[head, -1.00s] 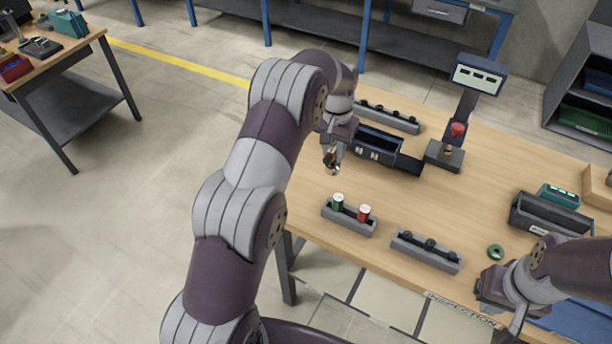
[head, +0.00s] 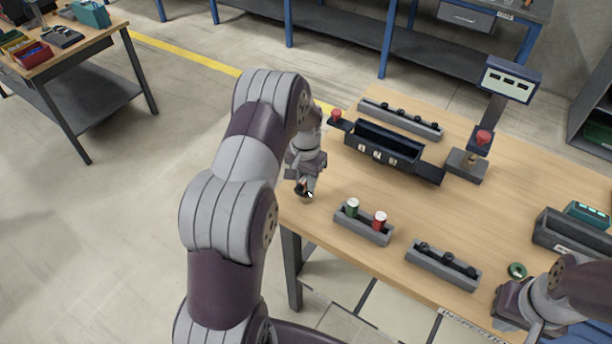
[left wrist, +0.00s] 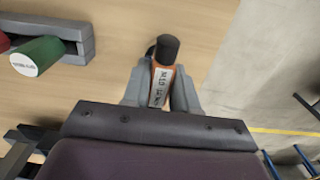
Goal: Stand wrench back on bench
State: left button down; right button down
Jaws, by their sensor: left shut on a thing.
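My left gripper (head: 306,192) is shut on the wrench, near the left edge of the wooden bench (head: 330,235).
A grey holder (head: 375,235) with a green and a red can stands right of my left gripper. A green ring (head: 517,271) lies near my right gripper.

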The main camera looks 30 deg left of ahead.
pick_arm(q)
jog(key=shift+w+f, duration=0.1)
jog(key=shift+w, duration=0.05)
jog(key=c, duration=1.3)
grip_release()
jog(key=shift+f, duration=0.15)
jog(key=o, duration=0.4)
notch_tip(320, 180, up, 9)
jog(key=shift+f+b, duration=0.15)
jog(key=shift+b, duration=1)
jog(key=shift+n+t, duration=0.4)
jog(key=shift+t, duration=0.3)
jog(key=s+d+r, duration=0.1)
jog(key=s+d, duration=0.3)
jog(key=s, duration=0.2)
jog(key=s+d+r+p, duration=0.1)
jog(key=s+d, duration=0.3)
jog(key=s, duration=0.3)
jog(key=s+d+r, duration=0.1)
jog(key=s+d, duration=0.3)
jog(key=s, duration=0.2)
jog(key=shift+s+r+p, duration=0.3)
jog(key=shift+p, duration=0.05)
